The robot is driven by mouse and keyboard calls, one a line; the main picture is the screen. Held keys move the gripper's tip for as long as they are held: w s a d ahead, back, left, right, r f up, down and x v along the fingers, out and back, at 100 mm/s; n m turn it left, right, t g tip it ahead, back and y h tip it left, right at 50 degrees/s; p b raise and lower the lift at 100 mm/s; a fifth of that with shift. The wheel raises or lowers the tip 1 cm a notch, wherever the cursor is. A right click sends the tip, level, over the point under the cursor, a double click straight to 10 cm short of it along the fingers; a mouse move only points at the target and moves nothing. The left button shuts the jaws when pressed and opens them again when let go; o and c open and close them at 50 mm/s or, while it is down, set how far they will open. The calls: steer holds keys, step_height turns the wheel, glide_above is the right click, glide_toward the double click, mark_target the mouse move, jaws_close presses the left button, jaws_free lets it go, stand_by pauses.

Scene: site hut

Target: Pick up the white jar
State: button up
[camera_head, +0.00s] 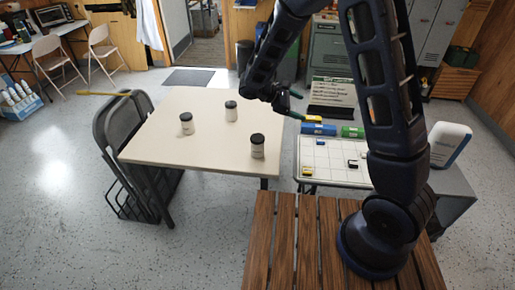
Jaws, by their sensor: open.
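My gripper (299,104) is open and empty. It appears to the right of the jars, beyond the table's right edge in the picture, and touches none of them.
A white gridded board (330,158) with small coloured blocks lies right of the table. Blue (319,129) and green (352,132) items lie behind it. Folded grey chairs (122,120) lean at the table's left side. A slatted wooden bench (290,240) is in front.

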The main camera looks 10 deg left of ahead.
steer(key=a+f+n+t+h, duration=0.1)
steer(key=a+f+n+t, duration=0.4)
steer(key=a+f, duration=0.5)
steer(key=n+t+y, duration=0.2)
steer(key=n+t, duration=0.4)
steer(key=n, duration=0.1)
glide_toward(260, 136)
steer(key=x, duration=0.7)
steer(key=f+x, duration=0.1)
steer(key=x, duration=0.2)
steer(key=shift+w+f, duration=0.1)
steer(key=shift+w, duration=0.15)
steer(key=shift+c, duration=0.2)
steer(key=c, duration=1.2)
